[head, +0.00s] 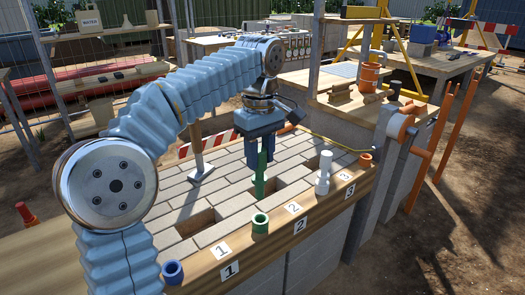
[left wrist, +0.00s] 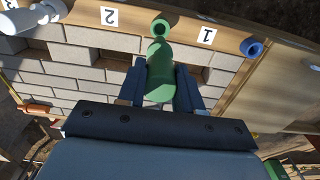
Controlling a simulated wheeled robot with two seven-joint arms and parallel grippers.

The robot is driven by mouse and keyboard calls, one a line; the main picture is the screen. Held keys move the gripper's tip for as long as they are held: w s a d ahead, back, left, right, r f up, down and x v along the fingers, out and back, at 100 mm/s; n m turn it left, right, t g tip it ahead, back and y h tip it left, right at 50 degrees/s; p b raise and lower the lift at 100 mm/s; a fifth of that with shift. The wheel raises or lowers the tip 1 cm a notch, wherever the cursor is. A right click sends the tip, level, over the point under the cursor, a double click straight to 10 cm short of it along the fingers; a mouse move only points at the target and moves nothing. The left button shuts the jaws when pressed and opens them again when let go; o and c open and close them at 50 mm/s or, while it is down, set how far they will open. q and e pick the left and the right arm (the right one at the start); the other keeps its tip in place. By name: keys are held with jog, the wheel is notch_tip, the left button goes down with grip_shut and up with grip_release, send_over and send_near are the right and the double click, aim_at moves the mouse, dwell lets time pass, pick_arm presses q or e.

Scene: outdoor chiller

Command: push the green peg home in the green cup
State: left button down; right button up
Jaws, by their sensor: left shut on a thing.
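The green peg (head: 260,182) hangs upright below my left gripper (head: 262,155), which is shut on it. In the left wrist view the green peg (left wrist: 160,62) sits between the two dark blue fingers. The green cup (head: 260,223) stands on the wooden front rail between the labels 1 and 2. It also shows in the left wrist view (left wrist: 160,27), just beyond the peg. In the head view the peg's lower end is above and behind the cup, over the brickwork, apart from the cup. My right gripper is not in view.
A blue cup (head: 172,271) and an orange cup (head: 365,160) stand on the same rail. A white knobbed piece (head: 323,172) stands near label 3. The brick top has rectangular openings (head: 194,222).

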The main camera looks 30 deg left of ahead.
aim_at(260, 179)
pick_arm(q)
jog(key=shift+d, duration=0.15)
notch_tip(260, 179, down, 5)
jog(key=b, duration=0.3)
jog(key=shift+b, duration=0.35)
jog(key=shift+f, duration=0.4)
jog(key=shift+f+b, duration=0.15)
jog(key=shift+b, duration=0.15)
jog(key=shift+f+b, duration=0.8)
jog(key=shift+f, duration=0.55)
jog(key=shift+f+b, duration=0.5)
jog(key=shift+f, duration=0.1)
jog(key=c, duration=0.7)
grip_release()
jog(key=shift+o, duration=0.6)
